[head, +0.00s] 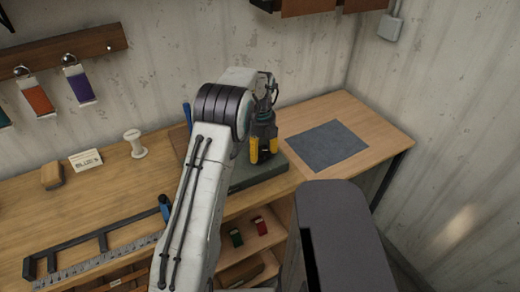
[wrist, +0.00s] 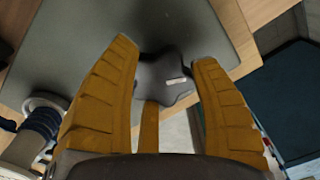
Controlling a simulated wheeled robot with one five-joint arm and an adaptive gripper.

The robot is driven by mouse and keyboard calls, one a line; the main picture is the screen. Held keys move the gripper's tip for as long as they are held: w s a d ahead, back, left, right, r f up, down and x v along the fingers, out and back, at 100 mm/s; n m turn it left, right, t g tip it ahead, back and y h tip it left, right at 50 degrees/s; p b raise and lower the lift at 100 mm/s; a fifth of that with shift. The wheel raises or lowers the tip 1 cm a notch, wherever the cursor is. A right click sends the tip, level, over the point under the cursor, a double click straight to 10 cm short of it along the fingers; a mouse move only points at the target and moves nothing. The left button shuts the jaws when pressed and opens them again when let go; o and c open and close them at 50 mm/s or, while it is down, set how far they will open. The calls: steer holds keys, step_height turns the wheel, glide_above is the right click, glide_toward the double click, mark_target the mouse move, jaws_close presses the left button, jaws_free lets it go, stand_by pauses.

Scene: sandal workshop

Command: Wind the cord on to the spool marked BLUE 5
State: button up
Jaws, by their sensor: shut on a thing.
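My gripper (head: 263,152) is over a dark grey-green plate (head: 262,172) on the bench. In the wrist view, my yellow fingers (wrist: 165,56) are closed around a dark star-shaped knob (wrist: 165,78) with a small pale mark. Dark blue cord (wrist: 40,122) is wound around a pale flanged part at the left of that view, beside my left finger and partly cut off. An empty-looking white spool (head: 134,143) stands upright on the bench at the left. A white card (head: 86,160) with dark lettering stands near it; its lettering is too small to read surely.
A wooden block (head: 52,175) lies left of the card. A dark frame (head: 100,237) and a ruler (head: 105,258) lie near the front edge. A grey mat (head: 327,146) lies flat at the right. Coloured tags hang from a wall rail (head: 65,52). My arm hides part of the bench.

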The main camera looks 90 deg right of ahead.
mark_target(261, 151)
steer(key=shift+a+f+m, duration=0.15)
steer(key=shift+a+m, duration=0.1)
steer(key=shift+m, duration=0.15)
steer(key=o, duration=1.2)
steer(key=shift+s, duration=0.1)
steer(key=shift+d+r, duration=0.1)
steer(key=shift+r, duration=0.55)
step_height(261, 151, up, 11)
steer(key=shift+f, duration=0.1)
